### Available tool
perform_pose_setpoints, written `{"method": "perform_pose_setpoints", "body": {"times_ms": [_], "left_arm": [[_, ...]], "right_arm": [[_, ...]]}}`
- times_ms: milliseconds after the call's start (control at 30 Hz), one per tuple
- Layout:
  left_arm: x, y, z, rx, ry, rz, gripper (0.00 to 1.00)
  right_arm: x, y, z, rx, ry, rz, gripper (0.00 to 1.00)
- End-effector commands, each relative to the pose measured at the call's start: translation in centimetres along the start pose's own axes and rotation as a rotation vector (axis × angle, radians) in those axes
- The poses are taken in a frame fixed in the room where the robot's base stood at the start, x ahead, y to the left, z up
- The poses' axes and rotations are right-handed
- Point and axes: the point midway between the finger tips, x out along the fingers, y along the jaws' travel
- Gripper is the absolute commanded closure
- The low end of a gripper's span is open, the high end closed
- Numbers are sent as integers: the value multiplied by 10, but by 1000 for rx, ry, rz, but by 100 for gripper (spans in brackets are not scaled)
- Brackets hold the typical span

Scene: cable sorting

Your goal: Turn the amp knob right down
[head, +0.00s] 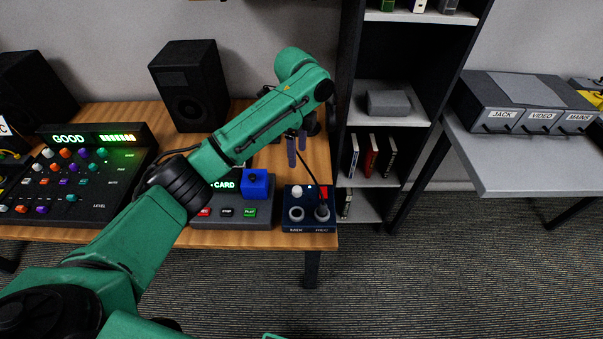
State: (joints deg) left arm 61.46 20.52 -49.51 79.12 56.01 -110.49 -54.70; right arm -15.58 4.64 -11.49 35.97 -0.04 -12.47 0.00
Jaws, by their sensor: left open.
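My left gripper (297,152) hangs above the right end of the wooden desk, with its two fingers pointing down, apart and empty. Below and a little in front of it is a small dark blue box (309,225). The box has a round grey fitting (296,214) at the left, another round fitting (322,213) at the right, a white round top and a red part. A dark cable seems to run down to the right fitting. The lettering on its front is too small to read, and I cannot tell which part is the amp knob. My right gripper is out of view.
A player with buttons (228,213) and a blue block (257,184) sit left of the box. A mixer (75,204) reading GOOD and a black speaker (190,84) stand further left. A dark shelf (345,120) rises close on the right; a grey table (510,165) holds labelled bins.

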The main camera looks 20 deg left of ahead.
Motion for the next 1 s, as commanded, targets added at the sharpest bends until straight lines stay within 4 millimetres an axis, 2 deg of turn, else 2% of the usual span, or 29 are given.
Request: {"method": "perform_pose_setpoints", "body": {"times_ms": [267,367,500,633,900,967,1000], "left_arm": [[64,2,0,-1,-1,6,34],[91,2,0,-2,-2,5,34],[122,1,0,-2,0,4,34],[137,1,0,-1,0,1,34],[140,1,0,-1,0,0,34],[140,1,0,-1,0,0,57],[140,1,0,-1,0,0,73]], "right_arm": [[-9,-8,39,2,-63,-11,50],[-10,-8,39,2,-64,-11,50],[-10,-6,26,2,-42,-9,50],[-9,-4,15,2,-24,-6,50],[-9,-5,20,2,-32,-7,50],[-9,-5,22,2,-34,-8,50],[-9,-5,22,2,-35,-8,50]]}}
